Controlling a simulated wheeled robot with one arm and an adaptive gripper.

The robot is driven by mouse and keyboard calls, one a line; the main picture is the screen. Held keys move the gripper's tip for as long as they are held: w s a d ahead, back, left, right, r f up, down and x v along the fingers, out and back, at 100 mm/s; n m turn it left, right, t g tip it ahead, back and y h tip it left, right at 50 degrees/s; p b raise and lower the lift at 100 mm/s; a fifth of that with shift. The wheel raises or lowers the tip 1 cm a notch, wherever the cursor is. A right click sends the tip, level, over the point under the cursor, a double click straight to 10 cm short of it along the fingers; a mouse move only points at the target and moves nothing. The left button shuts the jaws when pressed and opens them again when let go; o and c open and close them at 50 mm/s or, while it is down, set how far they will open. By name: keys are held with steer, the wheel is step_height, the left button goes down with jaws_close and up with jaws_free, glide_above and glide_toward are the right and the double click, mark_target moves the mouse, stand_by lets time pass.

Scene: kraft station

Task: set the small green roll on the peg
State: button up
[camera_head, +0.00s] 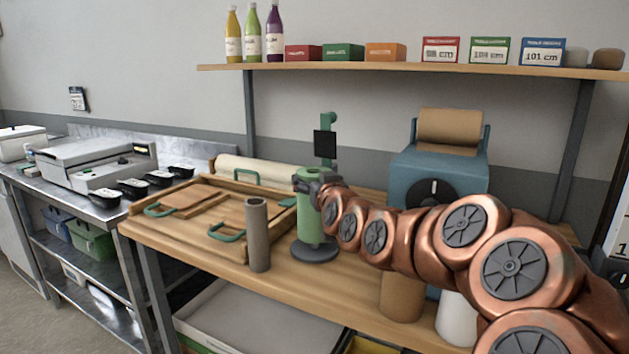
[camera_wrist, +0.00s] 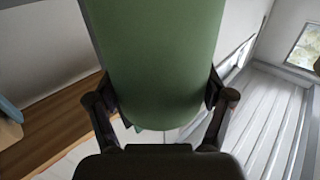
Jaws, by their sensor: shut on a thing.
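The small green roll (camera_head: 310,222) stands upright in the head view, its open top end showing, over a dark round base (camera_head: 315,251) on the wooden table. It also fills the upper middle of the wrist view (camera_wrist: 160,60). My gripper (camera_head: 318,188) is shut on the roll near its upper part; in the wrist view its two dark fingers (camera_wrist: 160,100) press on both sides of it. No bare peg shows; any peg at the base is hidden by the roll. I cannot tell whether the roll rests on the base or hangs just above it.
A grey-brown roll (camera_head: 257,235) stands left of the base, beside a wooden tray (camera_head: 190,240) with green handles. A blue machine (camera_head: 415,172) stands behind my arm. A brown roll (camera_head: 402,298) and white roll (camera_head: 456,318) stand at the front right.

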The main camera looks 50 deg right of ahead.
steer(key=shift+f+b, duration=1.2)
steer(key=shift+f, duration=0.05)
steer(key=o, duration=1.7)
steer(key=shift+s, duration=0.1)
steer(key=v, duration=0.7)
steer(key=shift+a, duration=0.15)
steer(key=shift+s, duration=0.15)
